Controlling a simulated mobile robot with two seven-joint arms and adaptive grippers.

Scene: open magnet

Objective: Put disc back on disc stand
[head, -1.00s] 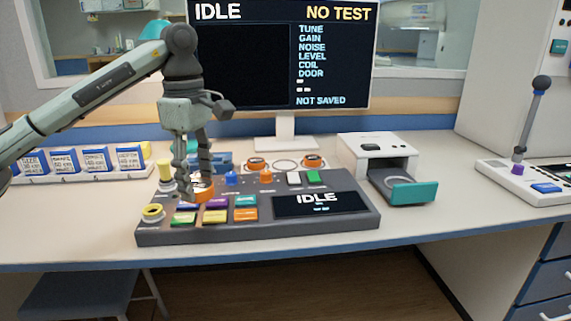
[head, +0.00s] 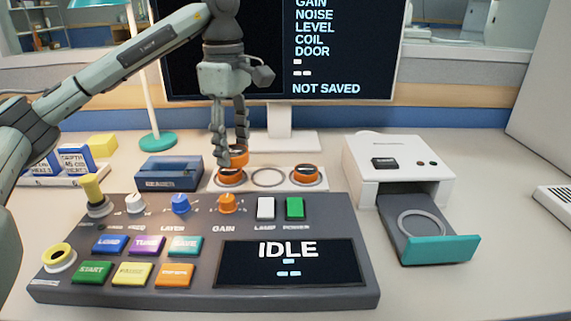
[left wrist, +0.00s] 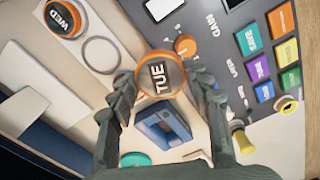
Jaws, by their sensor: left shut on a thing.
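My left gripper (head: 230,158) is shut on an orange-rimmed disc, held above the back of the console near the left end of the stand. In the left wrist view this disc (left wrist: 159,79) reads TUE between my fingers (left wrist: 162,95). The right disc reads WED in the left wrist view (left wrist: 64,17); the left one seems hidden there behind the held disc. My right gripper is out of view.
The grey console (head: 205,285) with knobs and buttons lies in front of the stand. A blue reader (head: 170,174) stands left of it. A white box (head: 398,165) with an open, teal-fronted drawer (head: 430,250) stands right. The monitor base (head: 280,140) is behind.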

